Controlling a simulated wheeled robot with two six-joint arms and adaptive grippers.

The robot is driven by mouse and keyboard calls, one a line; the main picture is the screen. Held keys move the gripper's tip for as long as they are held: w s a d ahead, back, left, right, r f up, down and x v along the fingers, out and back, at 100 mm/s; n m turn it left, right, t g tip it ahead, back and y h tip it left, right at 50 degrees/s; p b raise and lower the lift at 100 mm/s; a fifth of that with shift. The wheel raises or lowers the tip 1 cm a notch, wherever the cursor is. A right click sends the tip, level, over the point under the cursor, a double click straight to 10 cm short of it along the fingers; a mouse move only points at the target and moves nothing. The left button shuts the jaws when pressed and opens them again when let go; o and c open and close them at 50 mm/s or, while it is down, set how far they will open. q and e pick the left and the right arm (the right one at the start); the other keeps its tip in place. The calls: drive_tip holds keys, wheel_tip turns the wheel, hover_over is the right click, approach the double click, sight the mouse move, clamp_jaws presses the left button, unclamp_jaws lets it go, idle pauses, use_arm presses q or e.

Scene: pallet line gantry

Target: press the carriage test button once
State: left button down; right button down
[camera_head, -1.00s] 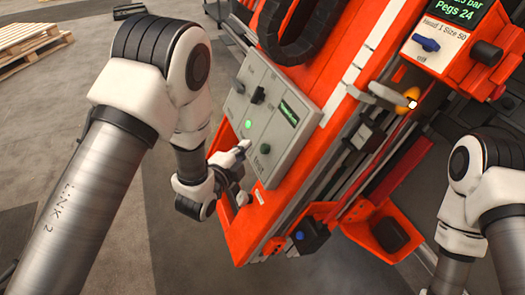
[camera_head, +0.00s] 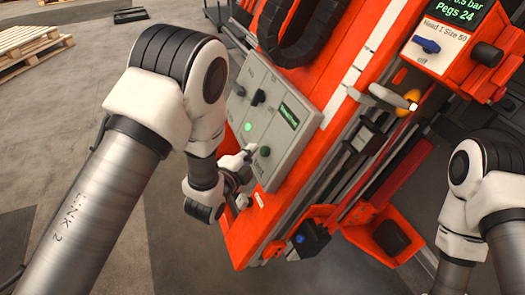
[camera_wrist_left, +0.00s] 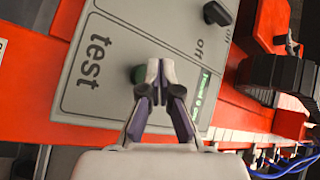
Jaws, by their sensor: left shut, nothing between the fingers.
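The green test button (camera_head: 265,151) sits on the grey control panel (camera_head: 287,150) of the orange machine. In the left wrist view the button (camera_wrist_left: 136,75) is partly hidden behind the fingers, beside the printed word "test". My left gripper (camera_head: 250,150) is shut and empty, its tips in front of the panel just left of the button in the head view. In the left wrist view the gripper tips (camera_wrist_left: 160,66) overlap the button's edge. I cannot tell whether they touch the panel. My right gripper is out of view.
The panel also has a lit green lamp (camera_head: 248,127), a black knob (camera_head: 258,97) and a small green-text display (camera_head: 289,115). A yellow-orange knob (camera_head: 411,97) and a blue switch (camera_head: 427,45) are farther right. Wooden pallets (camera_head: 30,42) lie at the back left.

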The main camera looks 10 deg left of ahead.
use_arm(q)
drive_tip(key=shift+d, duration=0.1)
idle(0.6)
drive_tip(key=shift+w+d+f, duration=0.2)
drive_tip(key=shift+w+d+f+b, duration=0.2)
drive_tip(key=shift+w+d+b, duration=0.1)
drive_tip(key=shift+d, duration=0.1)
idle(0.8)
drive_tip(key=shift+s+a, duration=0.1)
drive_tip(key=shift+s+a+r, duration=0.4)
drive_tip(key=shift+a+r, duration=0.05)
drive_tip(key=shift+a, duration=0.1)
drive_tip(key=a, duration=0.1)
drive_tip(key=s+a+r+p, duration=0.1)
drive_tip(key=s+a+r, duration=0.1)
drive_tip(key=shift+s+a+r, duration=0.15)
drive_tip(key=shift+s+a, duration=0.1)
drive_tip(key=shift+a, duration=0.1)
idle(0.3)
idle(0.6)
